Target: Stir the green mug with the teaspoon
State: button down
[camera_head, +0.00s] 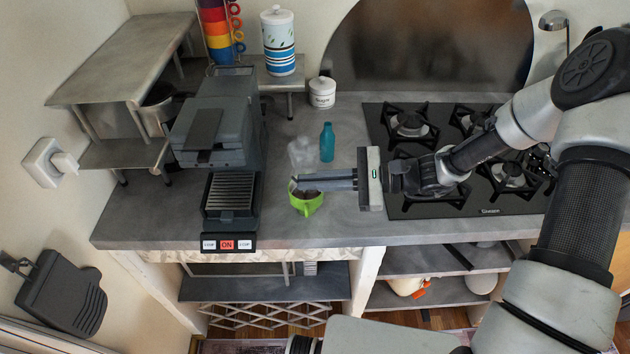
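A teaspoon cannot be made out; a small dark shape at the fingertips is too small to identify. The fingers hide part of the mug's rim.
A coffee machine (217,128) stands left of the mug. A teal bottle (327,143) and a clear glass (301,152) stand behind my gripper. A gas hob (463,208) lies right, under my arm.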

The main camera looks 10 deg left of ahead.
dwell(0.3)
notch_tip(320, 180, up, 6)
jog(key=s+p, duration=0.2)
jog(key=p, duration=0.3)
jog(key=shift+s+a, duration=0.3)
jog(key=shift+a, duration=0.1)
jog(key=shift+r, duration=0.2)
dwell(0.5)
notch_tip(320, 180, up, 5)
jog(key=shift+f+p, duration=0.1)
jog(key=shift+p, duration=0.95)
